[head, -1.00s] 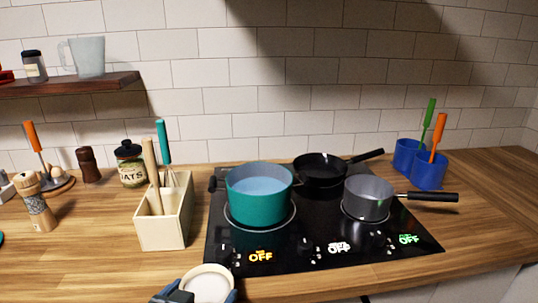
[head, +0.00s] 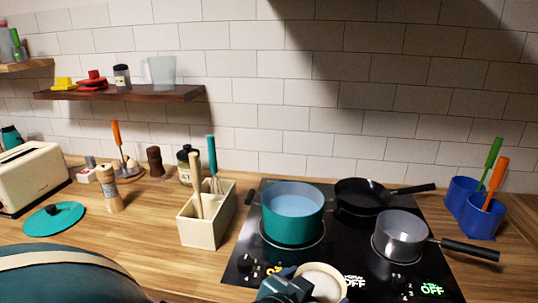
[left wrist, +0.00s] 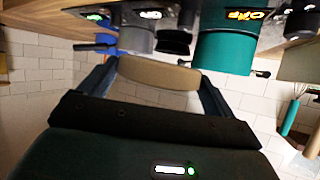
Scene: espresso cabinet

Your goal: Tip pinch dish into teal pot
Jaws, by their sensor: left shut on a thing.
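The teal pot (head: 293,217) stands on the front left of the black cooktop, its inside pale blue. My left gripper (head: 310,283) is at the bottom of the head view, shut on the pinch dish (head: 325,278), a small cream round dish. The dish is in front of the pot and apart from it, over the front of the cooktop. In the left wrist view, where the scene is upside down, the dish (left wrist: 158,74) sits between the two fingers and the pot (left wrist: 225,50) is beyond it. I cannot make out the dish's contents. My right gripper is not in view.
A grey saucepan (head: 401,236) and a black frying pan (head: 361,196) share the cooktop (head: 341,252). A cream utensil box (head: 203,228) stands left of the pot. A teal lid (head: 53,221) lies on the counter near a toaster (head: 32,178). Blue cups (head: 478,218) stand at right.

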